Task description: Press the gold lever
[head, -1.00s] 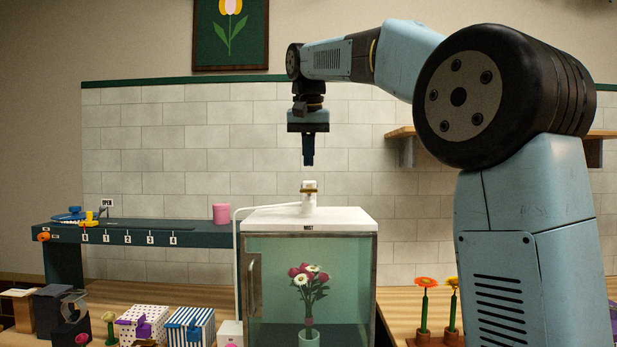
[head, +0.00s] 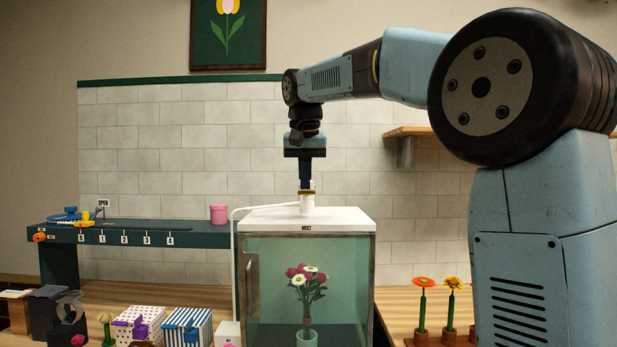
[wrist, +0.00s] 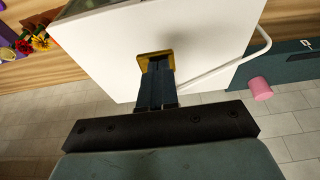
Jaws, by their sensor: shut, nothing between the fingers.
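The gold lever (head: 306,192) sits on a white fitting (head: 308,204) on top of the white-topped mist cabinet (head: 262,217), labelled "MIST". In the wrist view the gold lever (wrist: 143,62) shows at the fingertips, partly hidden by them. My gripper (head: 305,187) points straight down over the lever, its shut fingers empty. In the wrist view the fingertips (wrist: 159,62) overlap the gold piece. They look in contact with it or very close; I cannot tell which.
Inside the glass cabinet stands a bouquet (head: 305,284) in a pale green pot (head: 307,337). A dark green shelf (head: 195,236) with a pink cylinder (head: 218,213) stands at left. Gift boxes (head: 187,327) are in front. Potted flowers (head: 423,308) stand at right.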

